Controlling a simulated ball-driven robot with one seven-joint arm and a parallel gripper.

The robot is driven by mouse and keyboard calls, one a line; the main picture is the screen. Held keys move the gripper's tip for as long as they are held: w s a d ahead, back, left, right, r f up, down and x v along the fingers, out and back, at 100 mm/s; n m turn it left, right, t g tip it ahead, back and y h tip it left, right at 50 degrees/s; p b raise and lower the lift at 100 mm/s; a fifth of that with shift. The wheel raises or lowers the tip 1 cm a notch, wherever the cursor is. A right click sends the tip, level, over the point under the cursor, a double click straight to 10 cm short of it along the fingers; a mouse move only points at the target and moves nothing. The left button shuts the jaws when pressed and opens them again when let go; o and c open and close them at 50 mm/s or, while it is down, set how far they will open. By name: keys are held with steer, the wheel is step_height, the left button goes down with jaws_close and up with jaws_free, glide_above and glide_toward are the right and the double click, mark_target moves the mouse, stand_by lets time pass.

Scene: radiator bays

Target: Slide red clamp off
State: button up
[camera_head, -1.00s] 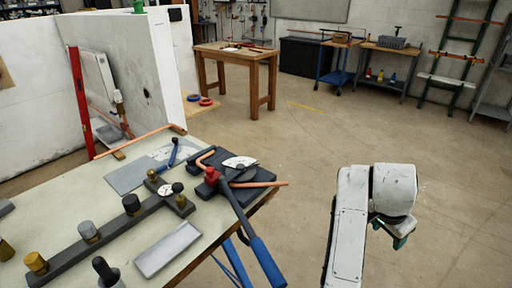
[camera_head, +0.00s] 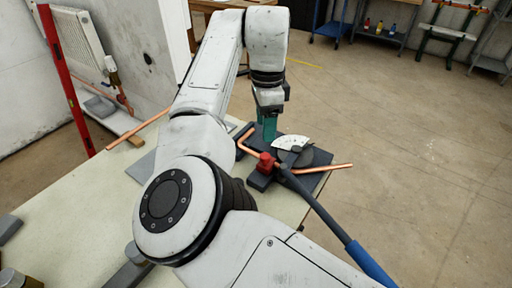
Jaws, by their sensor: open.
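The red clamp (camera_head: 265,163) sits on the pipe bender (camera_head: 290,158) near the table's edge. A bent copper pipe (camera_head: 325,168) runs through the bender beside the clamp. The bender has a white dial plate and a long handle with a blue grip (camera_head: 369,264). My gripper (camera_head: 269,134) points down just behind and above the clamp, close to the pipe's bent end. It looks apart from the clamp, though the exact gap is hard to judge. Its fingers are small and partly merged in view. It is open, with nothing visible held.
My arm covers much of the workbench (camera_head: 85,215) and hides most tools on it. A copper pipe (camera_head: 137,130) lies at the bench's back edge. A red level (camera_head: 65,80) leans near a radiator (camera_head: 85,45).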

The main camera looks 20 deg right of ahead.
mark_target(265, 156)
step_height(265, 156, down, 10)
steer(key=shift+r+p, duration=0.1)
steer(key=shift+p, duration=0.3)
steer(key=shift+c, duration=0.2)
steer(key=shift+d, duration=0.1)
jaws_close()
steer(key=shift+s, duration=0.1)
